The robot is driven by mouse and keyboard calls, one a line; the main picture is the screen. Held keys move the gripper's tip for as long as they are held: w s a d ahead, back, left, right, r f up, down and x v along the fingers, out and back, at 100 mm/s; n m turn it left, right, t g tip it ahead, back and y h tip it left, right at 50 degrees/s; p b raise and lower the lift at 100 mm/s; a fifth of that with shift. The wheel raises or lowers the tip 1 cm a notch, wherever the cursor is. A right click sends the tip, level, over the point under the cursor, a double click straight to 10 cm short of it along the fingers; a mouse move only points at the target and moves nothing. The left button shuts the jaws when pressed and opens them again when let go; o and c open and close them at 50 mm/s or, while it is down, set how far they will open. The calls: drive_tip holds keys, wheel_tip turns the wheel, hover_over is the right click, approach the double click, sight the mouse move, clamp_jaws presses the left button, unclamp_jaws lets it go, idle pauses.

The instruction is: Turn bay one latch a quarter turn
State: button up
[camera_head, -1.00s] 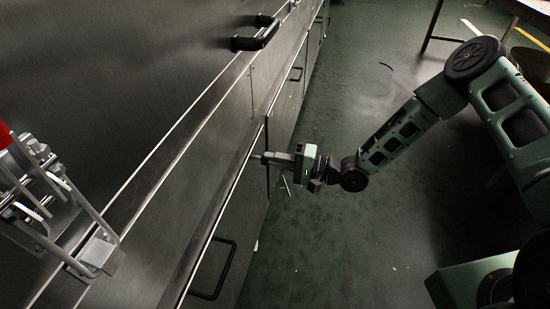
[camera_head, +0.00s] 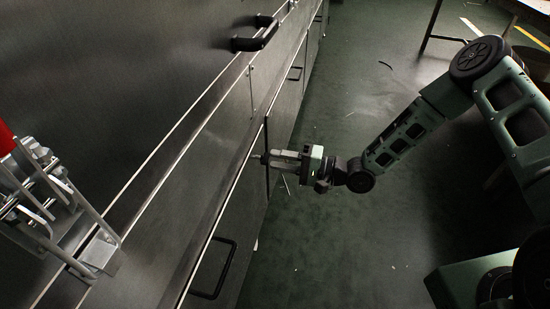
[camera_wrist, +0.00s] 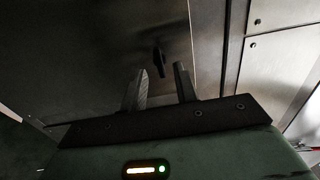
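The bay one latch seems to be the small black handle (camera_wrist: 159,60) on the dark metal panel in the wrist view. It stands nearly upright in that picture, slightly tilted. In the head view a small dark piece (camera_head: 257,157), probably the same latch, shows on the dryer's side just left of my fingers. My gripper (camera_wrist: 160,70) is open and empty, its two fingers pointing at the panel with the latch beyond and between their tips. It also shows in the head view (camera_head: 272,157), apart from the panel by a small gap.
Black pull handles (camera_head: 256,36) and (camera_head: 215,268) stick out from the dryer's face (camera_head: 190,190). A metal rod frame (camera_head: 50,205) with a red part stands at the left. A table (camera_head: 520,8) is at the top right. The green floor (camera_head: 350,100) beside the dryer is mostly clear.

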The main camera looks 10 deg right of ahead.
drive_tip(key=p+v, duration=0.2)
drive_tip(key=v, duration=1.3)
drive_tip(key=shift+d+p, duration=0.3)
drive_tip(key=w+a+r+n+g+h, duration=0.2)
drive_tip(key=w+a+r+n+h, duration=0.25)
drive_tip(key=h, duration=0.25)
wheel_tip(320, 180, up, 5)
drive_tip(key=s+a+n+h, duration=0.2)
drive_tip(key=a+n+h, duration=0.1)
drive_tip(key=h, duration=0.1)
drive_tip(key=s+a+r+n+g+h, duration=0.15)
drive_tip(key=s+r, duration=0.25)
drive_tip(key=s, duration=0.5)
drive_tip(key=s+r+n+g+h, duration=0.2)
drive_tip(key=s+r, duration=0.3)
drive_tip(key=s, duration=0.4)
drive_tip(key=s+r+n+g+h, duration=0.15)
drive_tip(key=s+r, duration=0.25)
drive_tip(key=s, duration=0.5)
wheel_tip(320, 180, up, 30)
drive_tip(key=w+p, duration=0.1)
drive_tip(key=p, duration=2.8)
drive_tip(key=shift+a+p, duration=0.25)
drive_tip(key=shift+p, duration=0.15)
drive_tip(key=shift+w+f, duration=0.1)
drive_tip(key=shift+f, duration=0.05)
